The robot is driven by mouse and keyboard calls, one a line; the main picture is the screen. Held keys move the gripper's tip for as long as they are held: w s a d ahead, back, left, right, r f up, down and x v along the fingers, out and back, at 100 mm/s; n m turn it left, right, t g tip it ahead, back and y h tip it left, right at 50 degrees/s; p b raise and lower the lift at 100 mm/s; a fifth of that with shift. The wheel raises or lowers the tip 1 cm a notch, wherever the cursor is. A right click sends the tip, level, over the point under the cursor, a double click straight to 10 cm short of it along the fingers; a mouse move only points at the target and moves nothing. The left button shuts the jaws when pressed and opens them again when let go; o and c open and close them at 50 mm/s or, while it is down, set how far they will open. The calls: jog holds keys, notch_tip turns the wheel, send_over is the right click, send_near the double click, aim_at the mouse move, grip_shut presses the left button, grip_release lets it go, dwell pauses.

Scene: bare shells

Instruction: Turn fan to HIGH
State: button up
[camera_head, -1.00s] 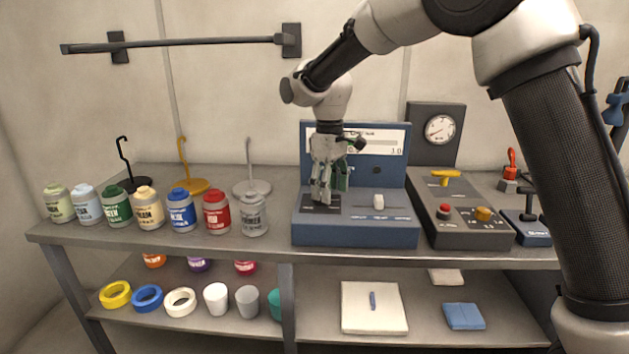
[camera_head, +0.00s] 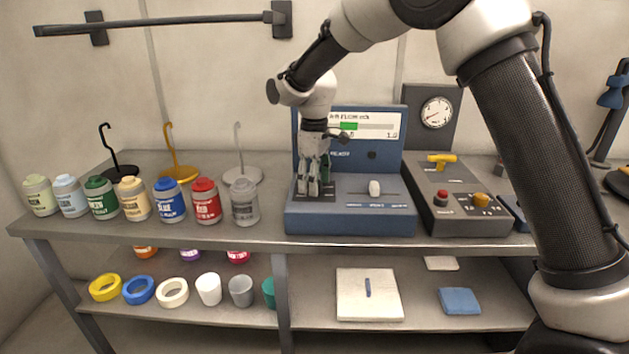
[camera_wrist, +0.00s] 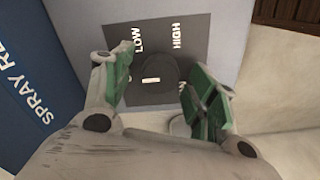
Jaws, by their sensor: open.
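A blue fan console (camera_head: 350,222) stands on the bench, with an airflow display (camera_head: 375,121) showing a green patch. Its dark dial plate is marked LOW and HIGH in the wrist view (camera_wrist: 190,28). A round black knob (camera_wrist: 158,78) with a short white mark sits on the plate below the words. My gripper (camera_head: 314,190) points down over the left part of the console. In the wrist view my gripper (camera_wrist: 163,78) is open, its green-padded fingers on either side of the knob. I cannot tell whether they touch it. The fingers hide the knob in the head view.
A white slider (camera_head: 374,188) sits right of my gripper on the console. A dark control box (camera_head: 462,220) with red and yellow buttons stands to the right. Several paint jars (camera_head: 170,200) line the bench at left. My arm blocks the right side.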

jog(key=shift+f, duration=0.15)
jog(key=c, duration=1.1)
jog(key=shift+o, duration=0.2)
